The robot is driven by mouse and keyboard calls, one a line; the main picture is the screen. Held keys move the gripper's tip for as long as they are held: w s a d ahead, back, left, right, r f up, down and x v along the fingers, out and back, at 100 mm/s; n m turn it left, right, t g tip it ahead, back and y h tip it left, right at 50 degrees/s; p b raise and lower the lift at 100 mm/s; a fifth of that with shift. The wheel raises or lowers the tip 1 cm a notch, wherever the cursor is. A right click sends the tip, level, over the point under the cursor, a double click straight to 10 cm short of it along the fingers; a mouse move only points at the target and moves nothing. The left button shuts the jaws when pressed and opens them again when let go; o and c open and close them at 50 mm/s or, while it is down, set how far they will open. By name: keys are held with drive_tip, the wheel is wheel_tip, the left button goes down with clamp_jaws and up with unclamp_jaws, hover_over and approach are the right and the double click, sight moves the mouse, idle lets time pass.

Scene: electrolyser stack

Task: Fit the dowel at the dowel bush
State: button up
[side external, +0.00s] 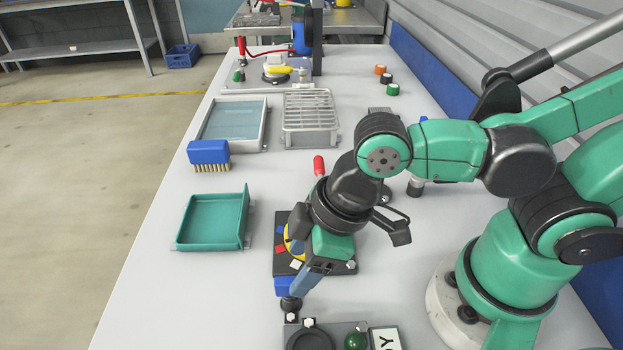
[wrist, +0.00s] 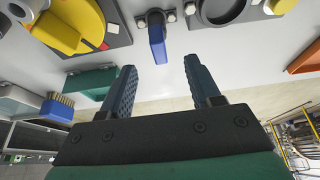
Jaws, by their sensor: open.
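The blue part appears just beyond the gap between the fingertips. In the side external view my gripper (side external: 299,294) points down close to the blue part; contact cannot be told. I cannot identify the dowel bush for certain.
A black plate with a yellow disc (side external: 291,243) lies partly under my wrist. A fixture with a dark ring (side external: 310,341) and green ball (side external: 355,340) is at the front. A green tray (side external: 213,222) and a blue brush (side external: 208,152) stand left. The front-left table is clear.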

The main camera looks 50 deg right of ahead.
sight(290, 281)
drive_tip(key=shift+x, duration=2.4)
drive_tip(key=shift+f, duration=0.1)
clamp_jaws()
